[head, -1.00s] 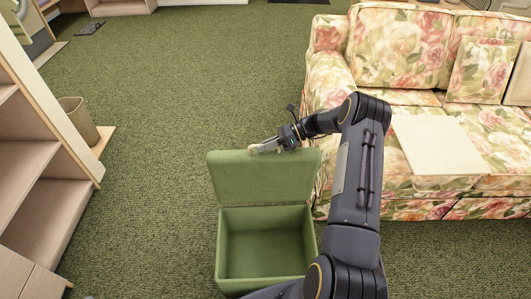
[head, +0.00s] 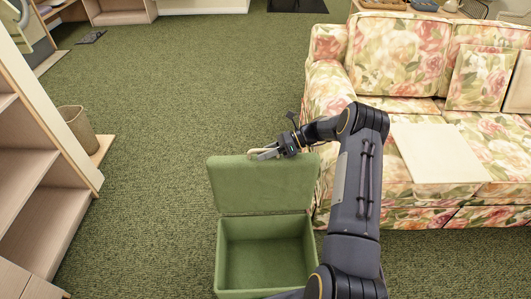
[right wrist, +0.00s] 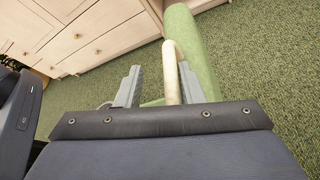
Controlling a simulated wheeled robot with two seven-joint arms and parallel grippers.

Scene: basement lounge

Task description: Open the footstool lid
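The green footstool (head: 222,262) stands on the carpet with its lid (head: 262,186) raised, tilted up at the far side. Its empty inside shows. My right gripper (head: 266,153) is at the lid's top edge, by a cream loop handle (right wrist: 171,72). In the right wrist view the two fingers (right wrist: 160,88) are apart, with the loop between them, nearer the right finger. The green lid edge (right wrist: 190,50) shows just beyond them. I cannot tell whether a finger touches the loop. My left gripper is not in view.
A floral sofa (head: 325,90) stands close to the right of the footstool, with my right arm in front of it. A wooden shelf (head: 50,215) and a basket (head: 78,130) are at the left. Open carpet lies left of and behind the footstool.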

